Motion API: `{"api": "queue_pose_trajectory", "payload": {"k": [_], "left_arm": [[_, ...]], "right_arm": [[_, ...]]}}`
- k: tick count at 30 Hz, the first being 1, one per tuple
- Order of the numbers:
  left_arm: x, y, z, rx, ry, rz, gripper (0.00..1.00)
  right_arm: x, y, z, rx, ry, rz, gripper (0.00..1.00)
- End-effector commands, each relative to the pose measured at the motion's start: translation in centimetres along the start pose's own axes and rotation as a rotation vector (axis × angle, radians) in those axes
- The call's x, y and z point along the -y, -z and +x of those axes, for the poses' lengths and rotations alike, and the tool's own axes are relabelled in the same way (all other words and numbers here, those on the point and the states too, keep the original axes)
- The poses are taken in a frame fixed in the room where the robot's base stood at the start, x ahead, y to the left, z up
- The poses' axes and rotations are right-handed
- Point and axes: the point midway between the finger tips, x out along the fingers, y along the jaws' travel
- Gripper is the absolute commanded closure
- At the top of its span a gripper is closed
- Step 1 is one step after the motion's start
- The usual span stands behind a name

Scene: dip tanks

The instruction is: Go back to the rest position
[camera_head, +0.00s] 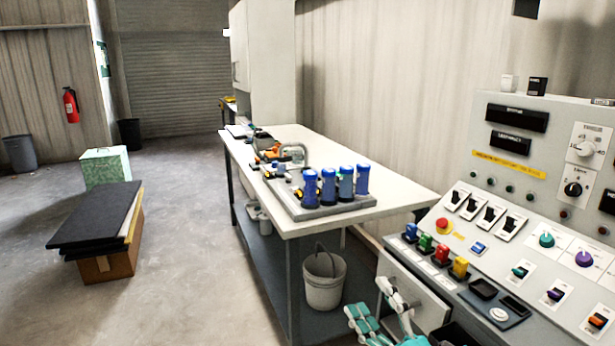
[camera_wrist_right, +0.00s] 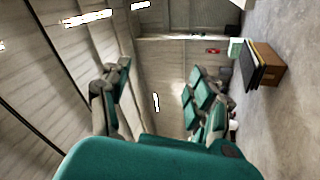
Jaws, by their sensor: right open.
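My right gripper (camera_head: 366,297) shows at the bottom of the head view, in front of the control panel (camera_head: 520,180) and to the right of the white bucket (camera_head: 324,283). Its teal and grey fingers are spread apart with nothing between them. In the right wrist view the same gripper (camera_wrist_right: 158,78) is open and empty, with the far wall and ceiling lights behind the gap. My left gripper is in neither view. The rest of my right arm is cut off by the lower edge of the head view.
A white workbench (camera_head: 395,203) carries a tray with several blue containers. The panel has coloured switches and knobs along its sloped face. Black mats (camera_head: 95,215) lie on a cardboard box (camera_head: 108,267) at the left. The floor (camera_head: 190,260) between them and the bench is clear.

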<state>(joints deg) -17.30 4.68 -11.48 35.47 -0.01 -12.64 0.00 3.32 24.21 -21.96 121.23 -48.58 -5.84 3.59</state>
Motion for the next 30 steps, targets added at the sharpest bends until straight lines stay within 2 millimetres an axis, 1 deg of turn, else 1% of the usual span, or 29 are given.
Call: {"api": "queue_pose_trajectory", "payload": {"k": [1,2,3,4,5,6,8,9,12,15,18,21,26,27,30], "left_arm": [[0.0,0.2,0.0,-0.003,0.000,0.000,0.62],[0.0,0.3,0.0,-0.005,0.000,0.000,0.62],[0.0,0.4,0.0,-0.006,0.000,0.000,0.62],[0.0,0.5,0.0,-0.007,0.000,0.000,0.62],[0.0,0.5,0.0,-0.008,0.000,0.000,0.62],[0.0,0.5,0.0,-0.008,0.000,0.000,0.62],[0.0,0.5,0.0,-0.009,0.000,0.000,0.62],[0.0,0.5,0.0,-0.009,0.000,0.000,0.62],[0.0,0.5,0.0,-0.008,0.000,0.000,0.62],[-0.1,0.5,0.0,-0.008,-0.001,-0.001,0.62],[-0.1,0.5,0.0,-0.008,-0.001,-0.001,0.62],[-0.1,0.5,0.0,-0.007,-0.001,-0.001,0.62],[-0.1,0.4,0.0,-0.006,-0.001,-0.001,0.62],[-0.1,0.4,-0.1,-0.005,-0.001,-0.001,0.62],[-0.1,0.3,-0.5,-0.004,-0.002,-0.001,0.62]], "right_arm": [[0.6,-2.3,-1.7,0.150,0.001,0.111,0.39],[1.0,-3.8,-2.8,0.246,0.005,0.175,0.39],[1.9,-5.7,-4.6,0.371,0.019,0.259,0.39],[2.8,-7.0,-6.2,0.467,0.034,0.321,0.39],[3.8,-8.0,-7.9,0.559,0.055,0.382,0.39],[5.3,-9.2,-10.4,0.683,0.088,0.459,0.39],[7.5,-10.2,-14.1,0.849,0.147,0.563,0.39],[9.0,-10.5,-16.6,0.948,0.190,0.623,0.39],[11.8,-10.0,-21.8,1.143,0.294,0.738,0.39],[13.7,-8.8,-25.9,1.285,0.386,0.821,0.39],[15.0,-7.3,-29.3,1.396,0.470,0.886,0.39],[15.9,-5.7,-32.2,1.489,0.551,0.939,0.39],[16.8,-2.8,-36.3,1.614,0.678,1.011,0.39],[17.4,-2.8,-36.7,1.629,0.695,1.016,0.39],[19.6,-4.0,-36.8,1.634,0.699,1.009,0.39]]}}
